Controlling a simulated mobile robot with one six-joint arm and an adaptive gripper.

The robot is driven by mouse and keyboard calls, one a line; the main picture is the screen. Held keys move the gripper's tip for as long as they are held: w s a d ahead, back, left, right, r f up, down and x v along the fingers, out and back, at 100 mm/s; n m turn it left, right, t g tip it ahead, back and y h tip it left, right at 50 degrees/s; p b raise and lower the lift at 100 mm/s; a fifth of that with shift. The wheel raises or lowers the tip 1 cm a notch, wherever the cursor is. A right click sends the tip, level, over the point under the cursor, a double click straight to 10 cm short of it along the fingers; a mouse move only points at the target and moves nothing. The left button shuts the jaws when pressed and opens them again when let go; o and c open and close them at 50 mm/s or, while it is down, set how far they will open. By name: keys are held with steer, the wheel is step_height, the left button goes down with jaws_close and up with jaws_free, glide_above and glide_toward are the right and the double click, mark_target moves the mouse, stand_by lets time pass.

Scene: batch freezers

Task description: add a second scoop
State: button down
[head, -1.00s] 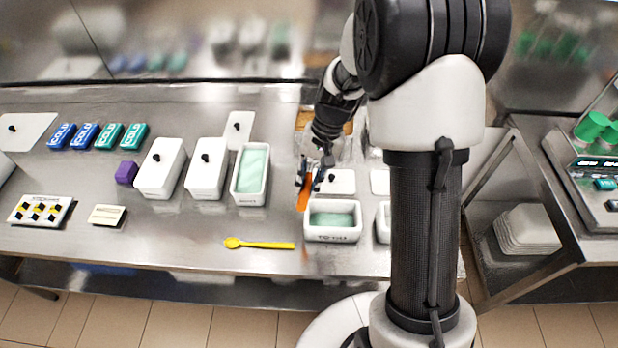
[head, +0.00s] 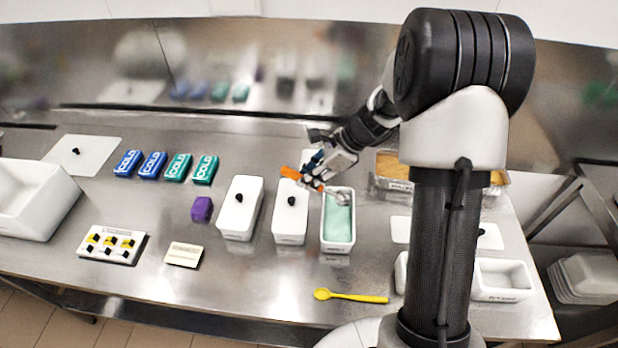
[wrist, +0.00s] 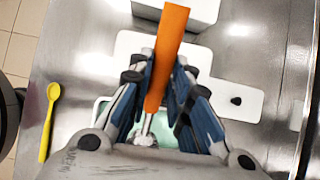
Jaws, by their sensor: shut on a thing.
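My gripper (head: 314,180) is shut on the orange handle (head: 291,174) of a scoop. The handle also shows between the fingers in the wrist view (wrist: 167,45). The scoop's metal head (head: 341,198) is at the far half of a long white tub (head: 337,249) filled with mint-green ice cream (head: 338,222). The head seems to be at the ice cream surface; I cannot tell how deep, or whether it holds any. In the wrist view the metal head (wrist: 145,139) partly shows against the green. A smaller white tub (head: 401,271) is mostly hidden behind my column, and its contents cannot be seen.
Two lidded white tubs (head: 240,208) (head: 290,212) stand left of the open tub. An empty white tub (head: 503,280) stands right of my column. Cold packs (head: 178,167) and a purple block (head: 201,209) are further left.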

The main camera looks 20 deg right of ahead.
steer(key=shift+f+h+b, duration=0.7)
steer(key=shift+f+b, duration=1.35)
steer(key=shift+f, duration=1.8)
steer(key=shift+g, duration=0.3)
steer(key=r+p, duration=0.4)
steer(key=shift+a, duration=0.2)
steer(key=shift+a+p, duration=0.15)
steer(key=shift+p, duration=0.4)
steer(key=h+p, duration=0.1)
steer(key=p, duration=0.3)
steer(key=a+g+h+p, duration=0.1)
steer(key=p, duration=0.3)
steer(key=shift+w+r, duration=0.1)
steer(key=shift+w, duration=0.2)
steer(key=shift+w+a+h+p, duration=0.15)
steer(key=shift+h+p, duration=0.25)
steer(key=shift+p, duration=1)
steer(key=shift+a+h+p, duration=0.2)
steer(key=shift+h+p, duration=0.2)
steer(key=shift+p, duration=1)
